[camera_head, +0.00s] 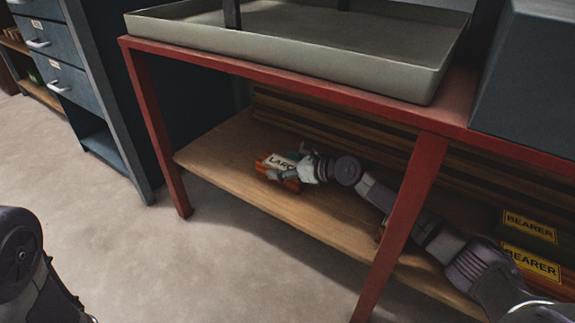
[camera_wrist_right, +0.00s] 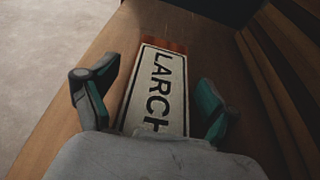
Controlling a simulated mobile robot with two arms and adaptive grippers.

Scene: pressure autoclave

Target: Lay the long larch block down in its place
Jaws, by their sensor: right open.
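The larch block (camera_head: 267,167) is orange-red with a white label. It lies on the wooden lower shelf (camera_head: 225,150) under the red-framed bench, near its left end. In the right wrist view the block (camera_wrist_right: 157,88) shows its label reading LARCH, face up. My right gripper (camera_head: 282,173) reaches in under the bench and is open at the block. In the right wrist view one finger is on each side of the block, with gaps between. The near end of the block is hidden by my gripper's body. My left gripper is out of view.
Two blocks labelled BEARER (camera_head: 530,263) lie on the shelf at the right. Wooden slats (camera_head: 330,116) run along the back. A red leg (camera_head: 408,215) stands in front of my right arm. A grey tray (camera_head: 300,50) sits on top. The shelf's left end is clear.

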